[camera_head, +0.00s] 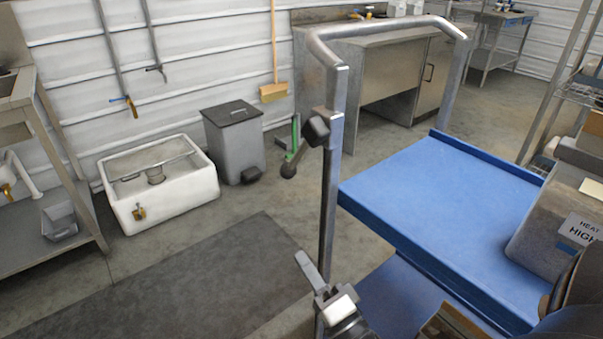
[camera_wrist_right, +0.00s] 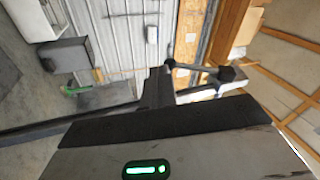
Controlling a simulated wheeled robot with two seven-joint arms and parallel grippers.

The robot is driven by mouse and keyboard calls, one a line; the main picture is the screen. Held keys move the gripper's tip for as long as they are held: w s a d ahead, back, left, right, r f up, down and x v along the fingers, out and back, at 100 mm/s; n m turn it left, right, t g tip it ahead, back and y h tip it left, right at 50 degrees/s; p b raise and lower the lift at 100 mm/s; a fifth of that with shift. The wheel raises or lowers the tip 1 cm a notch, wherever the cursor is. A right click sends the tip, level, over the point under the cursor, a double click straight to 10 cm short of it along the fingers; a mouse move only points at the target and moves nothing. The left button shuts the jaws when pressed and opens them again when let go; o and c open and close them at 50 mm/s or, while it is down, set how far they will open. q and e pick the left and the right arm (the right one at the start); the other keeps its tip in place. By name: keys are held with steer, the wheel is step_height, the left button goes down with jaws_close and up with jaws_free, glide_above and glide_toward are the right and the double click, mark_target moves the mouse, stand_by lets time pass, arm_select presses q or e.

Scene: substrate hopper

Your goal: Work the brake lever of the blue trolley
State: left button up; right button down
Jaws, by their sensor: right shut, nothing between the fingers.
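The blue trolley (camera_head: 440,190) stands at the right with a grey tubular push handle (camera_head: 390,27). Its brake lever (camera_head: 301,153) is on the near left post, with a dark hub at the post and a round dark knob at its lower left end. My right gripper (camera_head: 310,268) is below the lever, beside the post, with its fingers pointing up. It is shut and empty, apart from the lever. In the right wrist view the lever (camera_wrist_right: 198,71) shows beyond the dark fingers (camera_wrist_right: 157,88). My left gripper is not in view.
A grey machine (camera_head: 560,215) marked HEAT and HIGH is on the trolley's right side. A white sink (camera_head: 160,210), a grey bin (camera_head: 236,145) and a broom (camera_head: 274,92) are along the wall. The floor left of the trolley is clear, with a dark mat (camera_head: 180,285).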

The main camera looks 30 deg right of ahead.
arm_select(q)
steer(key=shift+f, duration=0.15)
arm_select(e)
steer(key=d+m+h, duration=0.1)
steer(key=m, duration=0.1)
steer(key=d+r+m+t+h, duration=0.1)
steer(key=d+m, duration=0.1)
steer(key=s+d+r+m+t+h, duration=0.1)
steer(key=m, duration=0.1)
steer(key=shift+d+r+h, duration=0.15)
steer(key=shift+r+h, duration=0.1)
steer(key=shift+h, duration=0.15)
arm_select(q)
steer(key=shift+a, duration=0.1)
arm_select(e)
steer(key=p, duration=0.3)
glide_toward(296, 164)
steer(key=x, duration=0.5)
steer(key=shift+w+d, duration=0.1)
steer(key=shift+w, duration=0.2)
steer(key=shift+w+r, duration=0.35)
steer(key=shift+w, duration=0.2)
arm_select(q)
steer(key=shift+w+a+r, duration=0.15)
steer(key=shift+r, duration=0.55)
arm_select(e)
steer(key=shift+w+d, duration=0.1)
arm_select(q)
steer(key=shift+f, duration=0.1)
